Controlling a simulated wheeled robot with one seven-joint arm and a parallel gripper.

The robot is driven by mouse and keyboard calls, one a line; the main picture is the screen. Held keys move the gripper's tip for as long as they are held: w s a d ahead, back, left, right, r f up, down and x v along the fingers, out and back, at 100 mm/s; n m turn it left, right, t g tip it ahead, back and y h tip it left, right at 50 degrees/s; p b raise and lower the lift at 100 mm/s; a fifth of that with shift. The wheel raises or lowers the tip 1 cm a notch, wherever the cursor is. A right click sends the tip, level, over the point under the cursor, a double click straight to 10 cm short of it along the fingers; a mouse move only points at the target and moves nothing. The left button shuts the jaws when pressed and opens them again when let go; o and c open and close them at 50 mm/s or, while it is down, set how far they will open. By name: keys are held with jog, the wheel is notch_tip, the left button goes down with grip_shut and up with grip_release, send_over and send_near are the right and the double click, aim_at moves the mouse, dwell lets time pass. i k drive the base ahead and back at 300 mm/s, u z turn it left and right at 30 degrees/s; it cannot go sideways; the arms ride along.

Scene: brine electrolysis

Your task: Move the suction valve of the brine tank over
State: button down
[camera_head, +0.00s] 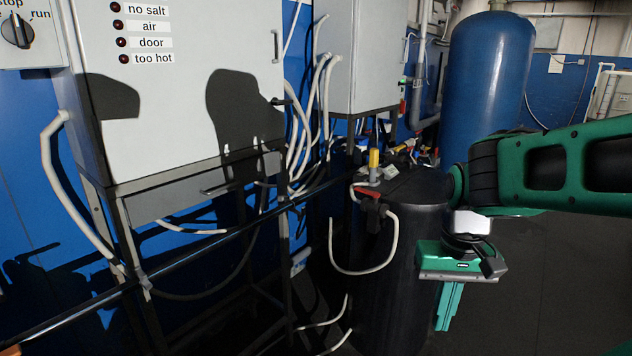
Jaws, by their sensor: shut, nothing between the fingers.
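The black brine tank (376,290) stands right of centre, a round dark drum with a dark lid. A small red-handled valve (367,192) sits at the lid's front left edge, with a pale hose (394,240) looping down from beside it. A yellow-topped fitting (374,160) stands upright just behind the valve. I cannot tell from its small size which way the valve is turned. My green gripper (447,322) points down at the tank's right side, to the right of and lower than the valve, apart from it. Its fingers are together and empty.
A grey cabinet (190,110) with warning lamps stands on a dark frame at left. A dark rail (200,253) runs from lower left towards the tank. A second cabinet (365,60) and a blue vessel (488,80) stand behind. Floor at right (560,270) is clear.

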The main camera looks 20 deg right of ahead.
aim_at(375, 195)
jog(key=z, duration=0.05)
jog(key=i, duration=0.9)
jog(key=z, duration=0.35)
